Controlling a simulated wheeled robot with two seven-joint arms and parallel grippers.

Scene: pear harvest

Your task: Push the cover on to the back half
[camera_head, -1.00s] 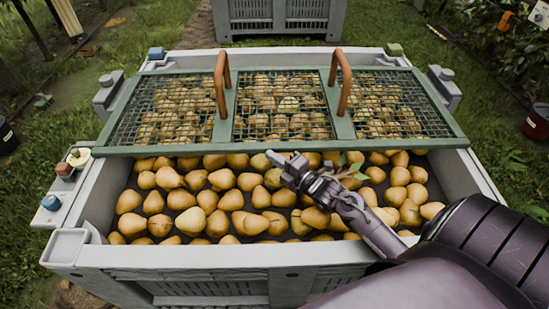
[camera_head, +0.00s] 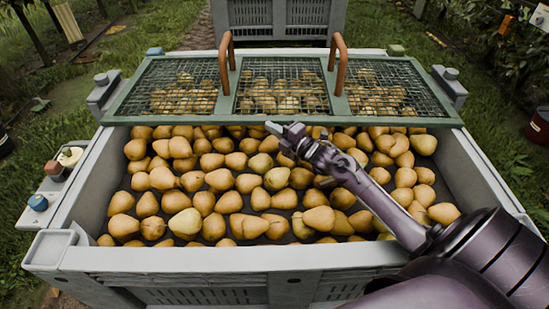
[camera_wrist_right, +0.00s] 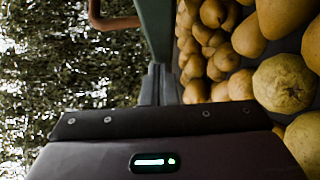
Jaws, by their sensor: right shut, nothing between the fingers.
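The cover (camera_head: 230,90) is a green frame with wire mesh and two brown upright handles. It lies across the back part of a grey bin (camera_head: 200,258) full of pears. My right gripper (camera_head: 274,128) is shut and empty, its tip at the cover's front bar, near the middle. In the right wrist view the shut fingers (camera_wrist_right: 160,85) meet the end of a green bar (camera_wrist_right: 156,30) and seem to touch it; exact contact is hard to tell. My left gripper is out of view.
Loose pears (camera_head: 240,185) fill the open front half, below my right arm. Grey posts (camera_head: 450,85) stand at the bin's sides. Another grey bin (camera_head: 285,22) stands behind, with grass around.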

